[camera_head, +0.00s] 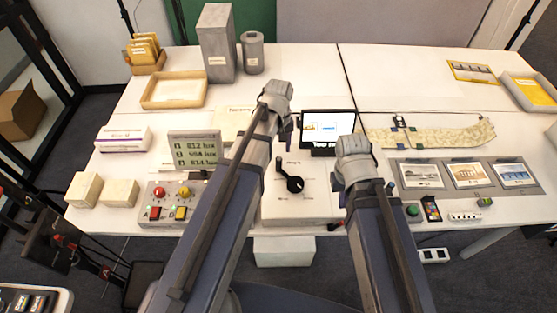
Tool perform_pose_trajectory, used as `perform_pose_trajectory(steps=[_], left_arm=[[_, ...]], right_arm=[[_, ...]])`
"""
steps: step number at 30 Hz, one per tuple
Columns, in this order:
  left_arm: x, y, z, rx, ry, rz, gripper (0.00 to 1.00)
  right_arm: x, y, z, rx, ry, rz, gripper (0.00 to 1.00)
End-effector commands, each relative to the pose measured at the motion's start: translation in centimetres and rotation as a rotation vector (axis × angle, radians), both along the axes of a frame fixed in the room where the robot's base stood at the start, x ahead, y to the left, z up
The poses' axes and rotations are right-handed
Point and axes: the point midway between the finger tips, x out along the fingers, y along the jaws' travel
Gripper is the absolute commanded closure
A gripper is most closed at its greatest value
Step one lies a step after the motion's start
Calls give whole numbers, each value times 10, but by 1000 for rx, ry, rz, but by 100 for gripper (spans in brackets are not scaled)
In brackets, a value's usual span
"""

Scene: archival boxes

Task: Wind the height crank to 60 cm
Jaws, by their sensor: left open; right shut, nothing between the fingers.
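The crank (295,184) is a black round knob with a short arm pointing up and to the left. It sits on a white panel (285,208) with small labels too small to read. My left gripper (287,128) is beyond the crank, up and to the left, and is open with nothing seen in it; its wrist partly hides it. My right gripper (351,152) is up and to the right of the crank, shut and empty, its fingers mostly hidden by the wrist. Both look apart from the crank. A small screen (328,124) stands behind, its lower text partly readable as "Too".
A lux display (194,149) and a button box (166,203) with red and yellow buttons stand left of my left arm. Picture cards (468,175), a green button (413,210) and a map strip (430,135) lie right. Grey boxes (217,45) stand at the back.

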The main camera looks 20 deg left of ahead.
Motion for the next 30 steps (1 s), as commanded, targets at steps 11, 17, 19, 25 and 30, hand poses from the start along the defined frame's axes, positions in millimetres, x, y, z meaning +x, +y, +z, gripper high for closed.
perform_pose_trajectory(steps=[11, 17, 19, 25, 30], left_arm=[[0, 0, -50, 0, 0, -1, 42], [0, 0, -67, 0, -1, -1, 42], [0, 0, -69, 0, -1, -1, 42], [0, 0, -69, 0, -1, -1, 42], [0, 0, -69, 0, -1, -1, 51]], right_arm=[[0, 0, -50, 0, 0, 0, 100], [0, 0, -68, 0, 0, 0, 100], [0, 0, -70, 0, 0, 0, 100], [0, 0, -69, 0, 0, 0, 100], [0, 0, -69, 0, 0, 0, 100]])
